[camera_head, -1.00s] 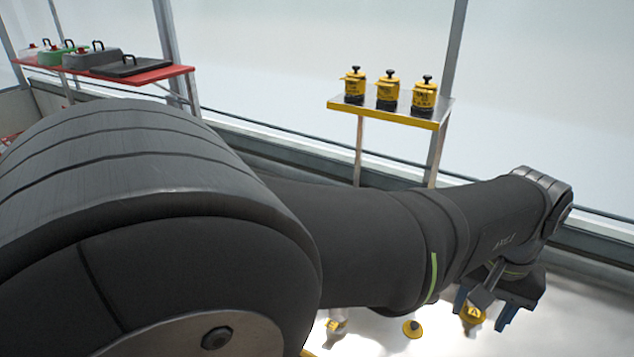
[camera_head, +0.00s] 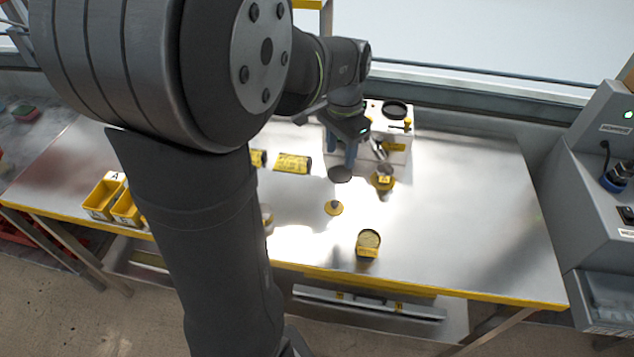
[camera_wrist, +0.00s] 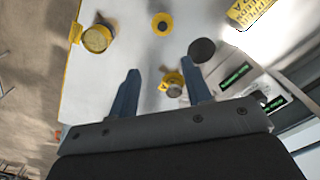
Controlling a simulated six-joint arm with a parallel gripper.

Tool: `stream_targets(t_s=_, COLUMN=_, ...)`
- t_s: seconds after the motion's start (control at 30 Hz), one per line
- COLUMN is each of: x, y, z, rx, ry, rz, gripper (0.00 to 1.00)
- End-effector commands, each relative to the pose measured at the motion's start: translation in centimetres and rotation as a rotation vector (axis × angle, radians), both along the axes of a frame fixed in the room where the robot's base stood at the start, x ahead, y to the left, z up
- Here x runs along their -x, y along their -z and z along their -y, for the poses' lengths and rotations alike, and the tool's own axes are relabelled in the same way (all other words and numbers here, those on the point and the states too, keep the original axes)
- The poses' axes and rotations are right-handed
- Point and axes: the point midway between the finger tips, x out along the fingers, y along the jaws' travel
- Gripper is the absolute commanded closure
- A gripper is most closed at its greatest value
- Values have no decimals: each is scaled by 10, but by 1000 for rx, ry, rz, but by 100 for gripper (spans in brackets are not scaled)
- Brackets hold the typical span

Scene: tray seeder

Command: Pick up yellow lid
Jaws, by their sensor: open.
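The yellow lid (camera_head: 333,208), a flat yellow disc with a darker knob, lies on the metal table. In the wrist view the yellow lid (camera_wrist: 155,20) is near the top, beyond the fingertips. My gripper (camera_head: 342,155) is above the table, behind the lid in the head view. Its blue fingers are spread apart and hold nothing in the wrist view (camera_wrist: 162,72). A yellow-based piece with a grey top (camera_wrist: 173,88) shows between the fingers, lower down on the table; it also shows in the head view (camera_head: 383,179).
A dark disc (camera_head: 340,174) lies just behind the lid. A yellow-rimmed can (camera_head: 368,245) stands at the front. A white unit (camera_head: 397,155) stands behind, yellow bins (camera_head: 103,198) at left, and a grey machine (camera_head: 600,200) at right. The table's right part is clear.

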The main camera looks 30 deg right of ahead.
Motion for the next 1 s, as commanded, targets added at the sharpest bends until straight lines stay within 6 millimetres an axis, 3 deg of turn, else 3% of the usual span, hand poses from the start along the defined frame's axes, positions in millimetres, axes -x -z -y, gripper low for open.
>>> stream_targets(t_s=0.27, x=-11, y=25, z=-2, rx=-4, ry=61, rz=-3, gripper=55)
stream_targets(t_s=0.7, x=-10, y=114, z=-2, rx=-3, ry=60, rz=-2, gripper=55)
stream_targets(t_s=1.0, x=-9, y=138, z=-2, rx=-3, ry=60, rz=-2, gripper=55)
